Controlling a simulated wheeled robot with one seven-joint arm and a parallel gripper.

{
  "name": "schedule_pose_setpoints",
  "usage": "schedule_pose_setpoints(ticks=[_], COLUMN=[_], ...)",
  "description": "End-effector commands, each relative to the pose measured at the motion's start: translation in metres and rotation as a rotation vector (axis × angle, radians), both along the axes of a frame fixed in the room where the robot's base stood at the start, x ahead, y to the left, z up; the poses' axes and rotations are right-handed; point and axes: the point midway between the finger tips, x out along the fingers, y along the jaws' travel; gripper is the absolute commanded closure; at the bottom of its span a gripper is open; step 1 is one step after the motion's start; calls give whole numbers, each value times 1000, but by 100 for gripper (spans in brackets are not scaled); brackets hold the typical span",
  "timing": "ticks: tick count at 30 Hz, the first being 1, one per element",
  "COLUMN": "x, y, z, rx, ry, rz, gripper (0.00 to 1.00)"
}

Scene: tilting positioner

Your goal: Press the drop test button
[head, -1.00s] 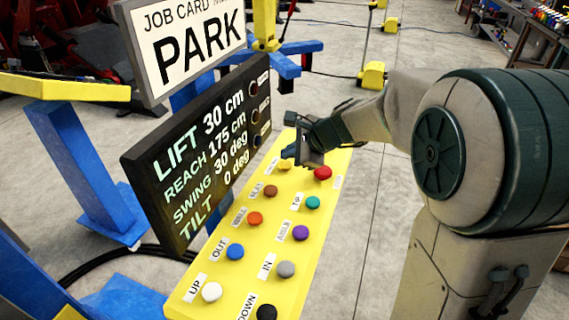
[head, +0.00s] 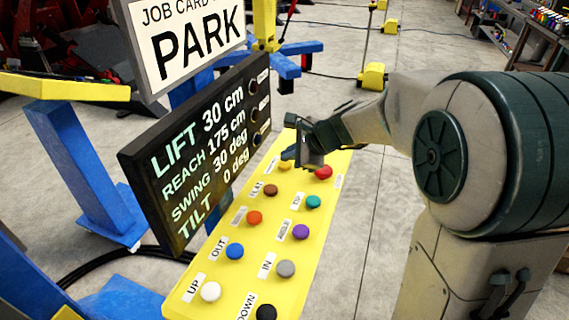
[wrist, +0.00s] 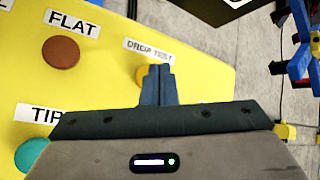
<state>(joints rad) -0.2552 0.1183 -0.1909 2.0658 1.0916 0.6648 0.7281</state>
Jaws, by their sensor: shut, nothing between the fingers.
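The drop test button is a yellow-orange knob (head: 285,166) at the far end of the yellow panel (head: 268,213). In the wrist view the button (wrist: 141,76) shows beside my fingertips, partly hidden behind them, under the label "DROP TEST" (wrist: 148,48). My gripper (head: 289,156) is shut and empty, its tips at the button in the head view. In the wrist view the closed fingers (wrist: 159,70) overlap the button's right side. I cannot tell whether they touch it.
A red button (head: 323,172) is close on the right, and a brown FLAT button (head: 271,190) is nearer on the left. Several other coloured buttons line the panel. A black display (head: 196,160) reading LIFT 30 cm, REACH 175 cm, SWING 30 deg, TILT 0 deg stands left, below a PARK sign (head: 190,38).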

Motion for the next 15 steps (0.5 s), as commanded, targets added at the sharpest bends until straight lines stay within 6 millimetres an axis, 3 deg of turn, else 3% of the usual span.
schedule_pose_setpoints(ticks=[15], x=[0], y=[0], z=[-5], rx=[0], ry=[0], rz=[0], gripper=[100])
